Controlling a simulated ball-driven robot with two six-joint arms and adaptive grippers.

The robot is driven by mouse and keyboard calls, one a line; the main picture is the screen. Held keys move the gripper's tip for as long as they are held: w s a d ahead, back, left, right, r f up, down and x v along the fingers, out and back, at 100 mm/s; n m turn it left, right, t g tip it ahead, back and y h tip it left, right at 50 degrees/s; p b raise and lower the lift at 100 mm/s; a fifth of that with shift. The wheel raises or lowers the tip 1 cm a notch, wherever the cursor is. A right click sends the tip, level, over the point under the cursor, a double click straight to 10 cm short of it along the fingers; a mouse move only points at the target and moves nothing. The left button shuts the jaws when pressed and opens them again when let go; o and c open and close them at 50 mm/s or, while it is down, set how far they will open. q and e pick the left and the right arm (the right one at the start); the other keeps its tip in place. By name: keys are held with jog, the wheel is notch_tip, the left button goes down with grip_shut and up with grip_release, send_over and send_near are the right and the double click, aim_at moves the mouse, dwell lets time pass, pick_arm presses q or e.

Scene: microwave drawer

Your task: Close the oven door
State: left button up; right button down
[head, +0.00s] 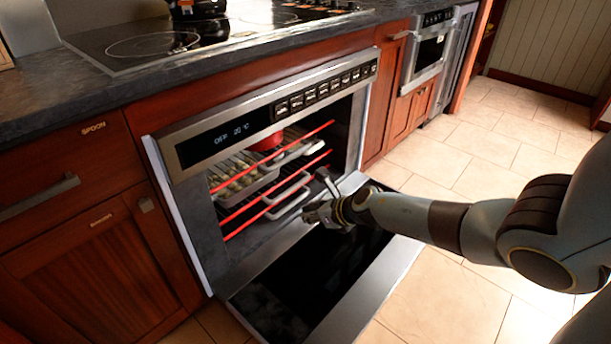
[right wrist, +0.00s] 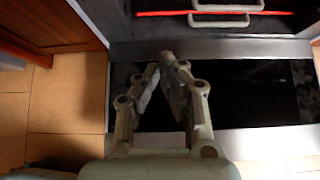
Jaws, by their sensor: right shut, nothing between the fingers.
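The oven (head: 215,140) is built in under the counter, with a display reading "OFF 20 °C". Its door (head: 372,284) is hinged down and lies open, about level, in front of the cavity; its dark inner panel also shows in the right wrist view (right wrist: 245,95). My right gripper (head: 318,203) is over the open door, close to the cavity opening. It is shut and empty, and its fingertips meet in the right wrist view (right wrist: 167,60). Whether it touches the door cannot be told. My left gripper is not in view.
Red-edged racks (head: 270,183) hold trays with grey handles (head: 290,190) and a red item (head: 266,143) inside the oven. Wooden cabinets (head: 85,260) flank it. A second built-in appliance (head: 428,52) stands further right. The tiled floor (head: 455,300) around the door is clear.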

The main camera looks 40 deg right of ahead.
jog(key=p+v, duration=0.6)
jog(key=v, duration=0.4)
jog(key=shift+r, duration=0.1)
jog(key=s+a+f+n+g, duration=0.3)
jog(key=s+f+n, duration=0.4)
jog(key=s+n, duration=0.4)
jog(key=s+a+f+n+g+h, duration=0.1)
jog(key=s+a+f+n+g, duration=0.2)
jog(key=s+f+n, duration=0.4)
jog(key=s+a+f+n+g, duration=0.3)
jog(key=s+a+f+n, duration=0.2)
jog(key=s+n, duration=1.2)
jog(key=s+f, duration=0.2)
jog(key=s, duration=0.2)
